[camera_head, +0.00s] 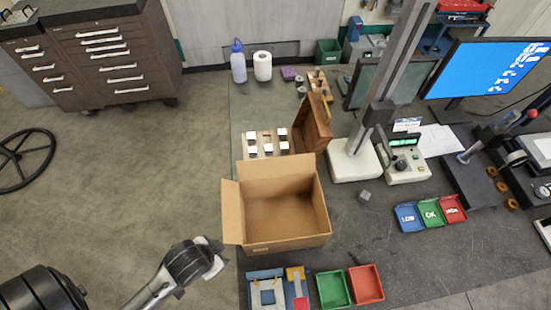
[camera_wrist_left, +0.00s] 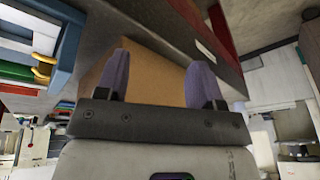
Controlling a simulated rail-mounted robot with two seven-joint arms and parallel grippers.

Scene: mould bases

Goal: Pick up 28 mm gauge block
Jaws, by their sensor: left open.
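Several small blocks with white tops (camera_head: 268,147) sit in a wooden holder (camera_head: 260,136) with a raised brown lid, behind the cardboard box. A small grey metal cube (camera_head: 364,196) lies alone on the dark table mat, right of the box. I cannot read any sizes, so I cannot tell which is the 28 mm gauge block. My left gripper (camera_head: 216,256) is at the lower left of the head view, beside the box and far from the blocks. In the left wrist view its fingers (camera_wrist_left: 163,82) are spread and empty. My right gripper is not in view.
The open cardboard box (camera_head: 280,225) stands between my left gripper and the blocks. Green (camera_head: 333,289) and red (camera_head: 366,284) trays lie in front of it. A tall stand (camera_head: 354,160), a display unit (camera_head: 405,165) and colored bins (camera_head: 431,213) stand to the right.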

